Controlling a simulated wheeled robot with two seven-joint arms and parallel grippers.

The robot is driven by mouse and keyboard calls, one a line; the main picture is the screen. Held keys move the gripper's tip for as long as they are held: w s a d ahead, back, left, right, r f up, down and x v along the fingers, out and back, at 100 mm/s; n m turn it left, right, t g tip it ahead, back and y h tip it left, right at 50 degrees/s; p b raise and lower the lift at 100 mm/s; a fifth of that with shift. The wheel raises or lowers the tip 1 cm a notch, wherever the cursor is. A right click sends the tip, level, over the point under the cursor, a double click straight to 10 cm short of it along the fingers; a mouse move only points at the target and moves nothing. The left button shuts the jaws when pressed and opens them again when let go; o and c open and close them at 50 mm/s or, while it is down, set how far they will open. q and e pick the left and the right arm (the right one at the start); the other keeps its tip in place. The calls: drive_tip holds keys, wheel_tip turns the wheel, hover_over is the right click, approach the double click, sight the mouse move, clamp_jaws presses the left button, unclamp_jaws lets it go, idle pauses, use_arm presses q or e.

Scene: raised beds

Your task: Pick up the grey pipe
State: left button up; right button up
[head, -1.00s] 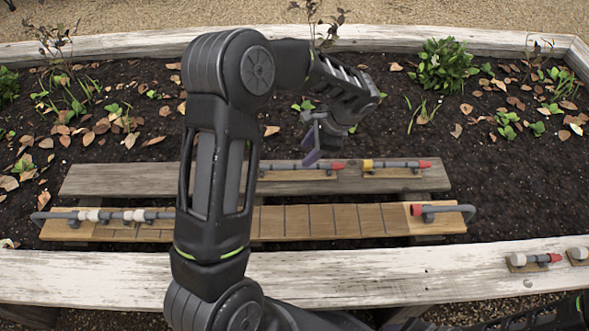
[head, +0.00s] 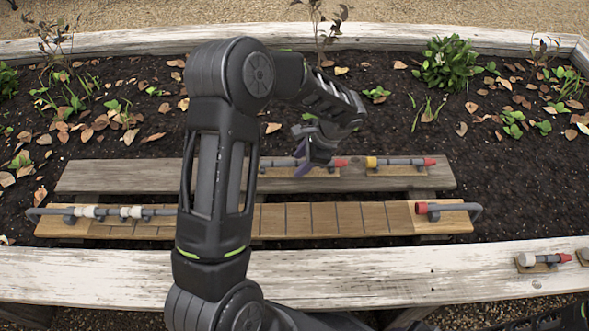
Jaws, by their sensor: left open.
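My left gripper (head: 306,168) shows its purple fingertips over the back plank, open. A grey pipe with a red end (head: 339,163) lies on a small wooden block there, right at the fingertips. My gripper hides part of this pipe, and I cannot tell whether the fingers touch it. A second grey pipe (head: 400,161), with a yellow collar and a red end, lies on its own block to the right. My right gripper does not show.
The front board (head: 345,220) has dark cross lines, with a bent grey pipe (head: 160,212) with white collars at left and a red-ended one (head: 455,207) at right. A white bed edge (head: 400,271) runs in front. My left arm hides the left-middle boards.

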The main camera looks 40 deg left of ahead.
use_arm(q)
drive_tip(key=shift+c, duration=0.3)
clamp_jaws()
idle(0.5)
idle(0.3)
